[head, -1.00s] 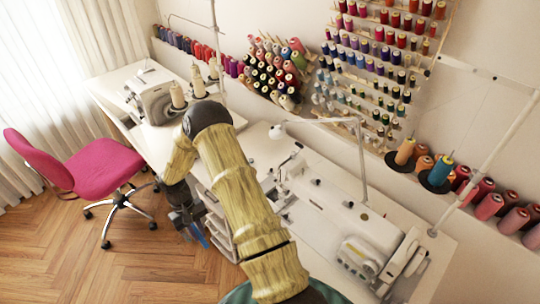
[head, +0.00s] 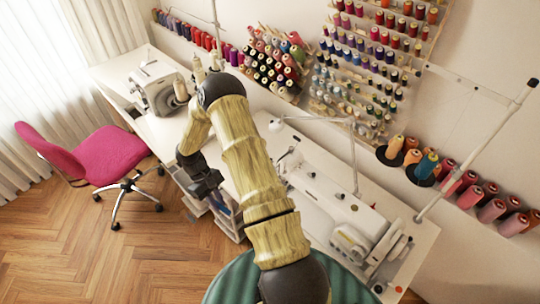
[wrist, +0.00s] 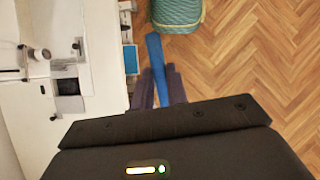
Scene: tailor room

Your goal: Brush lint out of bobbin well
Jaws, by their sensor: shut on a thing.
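The white sewing machine (head: 325,205) is set in the long white table, to the right of my arm in the head view. My gripper (head: 207,186) is in front of the table edge, near the drawers. In the wrist view, my gripper (wrist: 160,72) is shut on a blue, stick-like tool (wrist: 155,52), likely the brush. The tool is over the floor, apart from the machine. In the wrist view, a dark square opening (wrist: 69,87) on the machine's white bed, left of the tool, may be the bobbin well. No lint can be made out.
A pink chair (head: 105,152) stands at the left. A second white machine (head: 155,85) is on the far part of the table (head: 140,122). A lamp arm and a thread stand (head: 480,150) rise over the table. Wooden floor (head: 120,245) is clear in front.

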